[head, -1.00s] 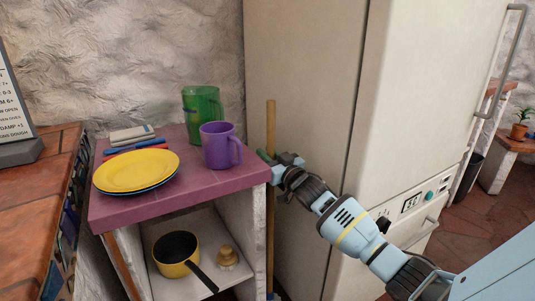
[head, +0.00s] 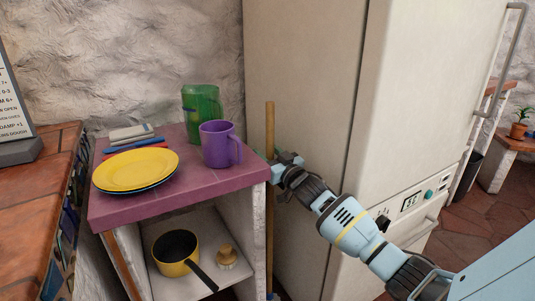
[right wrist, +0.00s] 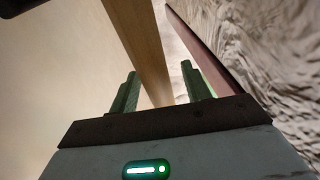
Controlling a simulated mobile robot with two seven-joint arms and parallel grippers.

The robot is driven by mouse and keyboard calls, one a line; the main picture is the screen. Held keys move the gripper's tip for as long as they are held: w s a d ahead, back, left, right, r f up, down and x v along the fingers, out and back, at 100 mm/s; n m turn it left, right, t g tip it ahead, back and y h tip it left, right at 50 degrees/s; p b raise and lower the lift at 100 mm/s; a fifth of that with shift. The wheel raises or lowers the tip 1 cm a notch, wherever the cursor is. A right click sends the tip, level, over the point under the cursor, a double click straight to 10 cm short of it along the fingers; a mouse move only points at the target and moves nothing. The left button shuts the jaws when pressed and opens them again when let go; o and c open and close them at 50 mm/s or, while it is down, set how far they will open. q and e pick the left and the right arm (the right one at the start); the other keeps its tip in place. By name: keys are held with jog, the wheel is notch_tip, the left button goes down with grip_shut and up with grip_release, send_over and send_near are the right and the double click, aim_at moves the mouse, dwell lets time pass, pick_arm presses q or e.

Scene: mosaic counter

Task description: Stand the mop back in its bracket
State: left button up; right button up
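The mop's wooden handle (head: 270,125) stands upright in the gap between the purple-topped shelf unit and the fridge. Its lower end goes out of the bottom of the head view, where a bit of blue shows. My right gripper (head: 275,161) is at the handle's upper part, level with the shelf top. In the right wrist view, the handle (right wrist: 146,45) passes between the two green fingers of the gripper (right wrist: 158,72), with a gap visible on each side, so the gripper looks open around it. I cannot make out the bracket. My left gripper is out of view.
The purple shelf top (head: 200,186), close left of the handle, holds yellow plates (head: 137,170), a purple mug (head: 217,145) and a green pitcher (head: 202,112). A yellow pan (head: 176,254) sits below. The fridge (head: 310,80) stands close on the right.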

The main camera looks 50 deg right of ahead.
jog(key=shift+f, duration=0.25)
jog(key=p+v, duration=0.1)
jog(key=v, duration=0.5)
jog(key=shift+s+r, duration=0.1)
jog(key=shift+r, duration=0.05)
jog(key=shift+v, duration=0.75)
